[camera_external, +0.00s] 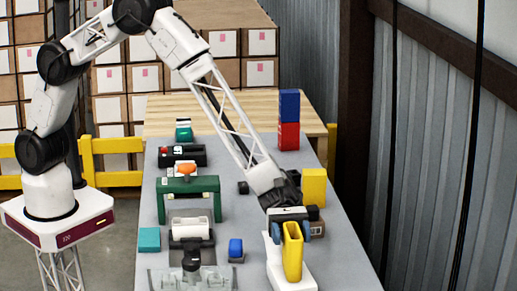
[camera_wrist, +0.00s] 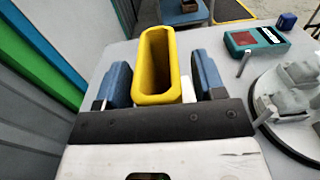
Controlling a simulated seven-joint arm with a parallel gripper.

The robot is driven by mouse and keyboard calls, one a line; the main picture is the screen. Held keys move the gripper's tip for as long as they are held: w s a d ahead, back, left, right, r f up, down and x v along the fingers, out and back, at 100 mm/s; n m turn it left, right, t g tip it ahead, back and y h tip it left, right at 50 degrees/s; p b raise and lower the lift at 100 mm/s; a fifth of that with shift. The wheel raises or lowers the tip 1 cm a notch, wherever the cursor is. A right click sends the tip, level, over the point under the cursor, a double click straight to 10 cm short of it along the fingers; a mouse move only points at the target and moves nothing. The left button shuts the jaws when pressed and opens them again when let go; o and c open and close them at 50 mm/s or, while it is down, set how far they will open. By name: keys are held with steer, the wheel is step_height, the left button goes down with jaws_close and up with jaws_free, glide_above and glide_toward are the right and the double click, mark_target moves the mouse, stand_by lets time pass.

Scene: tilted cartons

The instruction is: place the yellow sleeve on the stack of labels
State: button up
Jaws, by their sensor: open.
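The yellow sleeve (camera_external: 292,254) stands upright at the front right of the grey table, at a white stand (camera_external: 300,281). In the wrist view the sleeve (camera_wrist: 156,62) is a hollow yellow shape with a rounded open end. My gripper (camera_external: 291,231) is open, with its blue fingers on either side of the sleeve. In the wrist view my gripper (camera_wrist: 163,80) shows a gap at the right finger; contact at the left finger is hard to tell. I cannot pick out the stack of labels with certainty in either view.
A red block (camera_external: 289,136) bears a blue block (camera_external: 289,105) farther back.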

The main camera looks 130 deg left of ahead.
steer(key=v, duration=1.2)
steer(key=shift+r, duration=0.1)
stand_by(0.6)
steer(key=s+d+r+m+g+y, duration=0.1)
steer(key=s+d+r+m+g, duration=0.4)
steer(key=s+d+r+m, duration=0.5)
steer(key=s+d+r+m+g+y, duration=0.1)
steer(key=s+d+r+m+g, duration=0.3)
steer(key=s+d+r+g, duration=0.7)
steer(key=s+a+r+m+t+y, duration=0.1)
steer(key=s+m+t+y, duration=0.2)
steer(key=s, duration=1.4)
steer(key=s+a+r+m+t+y, duration=0.1)
steer(key=s+m+y, duration=0.6)
steer(key=s, duration=1)
steer(key=a+m+t, duration=0.1)
steer(key=m, duration=0.2)
steer(key=shift+s+a+t+y, duration=0.15)
steer(key=shift+s+t+y, duration=0.25)
